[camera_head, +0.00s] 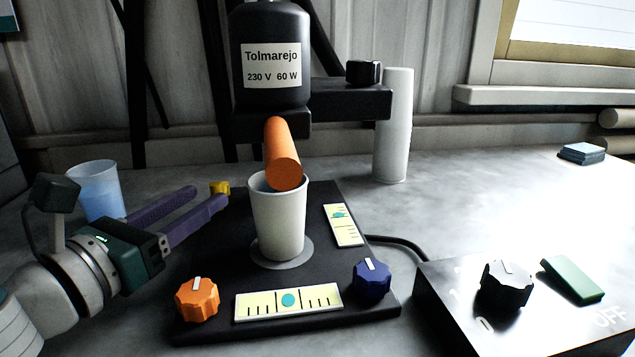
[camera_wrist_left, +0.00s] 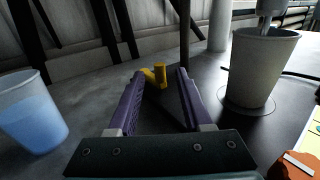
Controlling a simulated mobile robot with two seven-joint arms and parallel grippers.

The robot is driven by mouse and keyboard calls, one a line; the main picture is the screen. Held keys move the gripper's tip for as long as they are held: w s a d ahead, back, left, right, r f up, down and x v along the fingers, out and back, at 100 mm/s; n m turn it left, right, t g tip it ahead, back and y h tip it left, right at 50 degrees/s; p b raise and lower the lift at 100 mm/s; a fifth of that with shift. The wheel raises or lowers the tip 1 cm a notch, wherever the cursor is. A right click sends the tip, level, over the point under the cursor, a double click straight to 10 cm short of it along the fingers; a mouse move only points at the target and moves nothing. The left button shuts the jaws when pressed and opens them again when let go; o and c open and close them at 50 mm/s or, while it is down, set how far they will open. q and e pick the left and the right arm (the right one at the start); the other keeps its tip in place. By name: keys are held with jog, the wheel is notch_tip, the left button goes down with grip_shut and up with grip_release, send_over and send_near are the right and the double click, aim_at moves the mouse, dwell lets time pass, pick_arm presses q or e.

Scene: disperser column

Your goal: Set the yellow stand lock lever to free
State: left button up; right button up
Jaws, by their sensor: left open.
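The yellow stand lock lever (camera_head: 219,188) is at the back left of the black stand base, behind the white cup. Only a small part of it shows in the head view. In the left wrist view the yellow lever (camera_wrist_left: 159,75) has an upright post and a short arm reaching left. My left gripper (camera_head: 209,196) is open, its purple fingers pointing at the lever. In the left wrist view the lever appears between the fingertips of my left gripper (camera_wrist_left: 160,77), seemingly just beyond them. I see no clear contact. My right gripper is not in view.
A white cup (camera_head: 278,222) stands on the base under the orange disperser shaft (camera_head: 282,155). A translucent cup of blue liquid (camera_head: 100,190) stands left of my gripper. Orange (camera_head: 197,300) and blue (camera_head: 371,279) knobs sit at the base front. A control box (camera_head: 450,305) is at right.

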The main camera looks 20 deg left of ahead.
aim_at(212, 192)
pick_arm(q)
jog(key=w, duration=0.4)
jog(key=shift+w+d, duration=0.1)
jog(key=shift+w, duration=0.1)
grip_shut()
dwell(0.4)
